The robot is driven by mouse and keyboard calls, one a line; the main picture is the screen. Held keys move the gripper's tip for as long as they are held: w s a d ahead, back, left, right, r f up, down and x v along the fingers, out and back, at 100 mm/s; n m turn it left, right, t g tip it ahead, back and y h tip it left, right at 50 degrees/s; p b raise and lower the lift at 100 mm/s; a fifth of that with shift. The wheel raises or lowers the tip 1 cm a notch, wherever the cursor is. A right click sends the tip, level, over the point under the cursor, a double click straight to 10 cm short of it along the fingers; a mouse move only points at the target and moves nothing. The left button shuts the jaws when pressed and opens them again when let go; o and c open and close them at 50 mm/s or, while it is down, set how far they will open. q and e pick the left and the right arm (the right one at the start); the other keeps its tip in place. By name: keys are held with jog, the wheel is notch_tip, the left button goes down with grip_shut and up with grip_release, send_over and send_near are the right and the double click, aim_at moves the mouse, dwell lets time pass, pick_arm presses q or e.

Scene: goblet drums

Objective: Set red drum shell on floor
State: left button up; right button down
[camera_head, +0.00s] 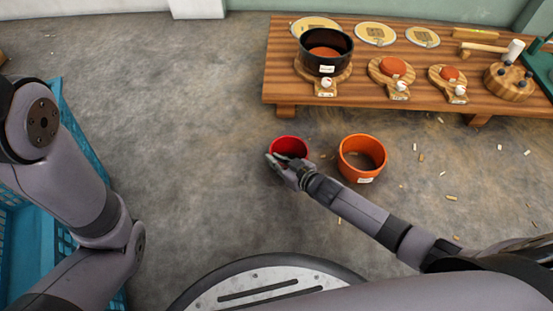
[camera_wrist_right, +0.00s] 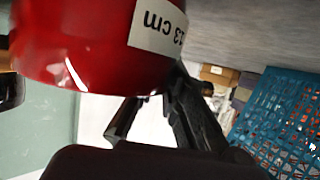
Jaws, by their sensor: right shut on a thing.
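The red drum shell (camera_head: 289,147) is at the middle of the head view, low over or on the concrete floor; I cannot tell if it touches. My right gripper (camera_head: 277,162) is shut on its near left wall. In the right wrist view the glossy red shell (camera_wrist_right: 90,45) fills the upper left and carries a label reading "13 cm". The gripper fingers (camera_wrist_right: 150,125) show just below it. My left arm comes in at the left of the head view, and its gripper is out of the picture.
An orange shell (camera_head: 362,158) stands on the floor just right of the red one. A low wooden table (camera_head: 290,85) at the back holds a black shell (camera_head: 327,52), round boards and a mallet. A blue crate (camera_head: 83,130) is at left. Small wooden bits litter the floor at right.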

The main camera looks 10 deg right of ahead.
jog(key=shift+f, duration=0.2)
dwell(0.3)
jog(key=c, duration=1.6)
grip_release()
jog(key=shift+o, duration=0.2)
jog(key=v, duration=1.2)
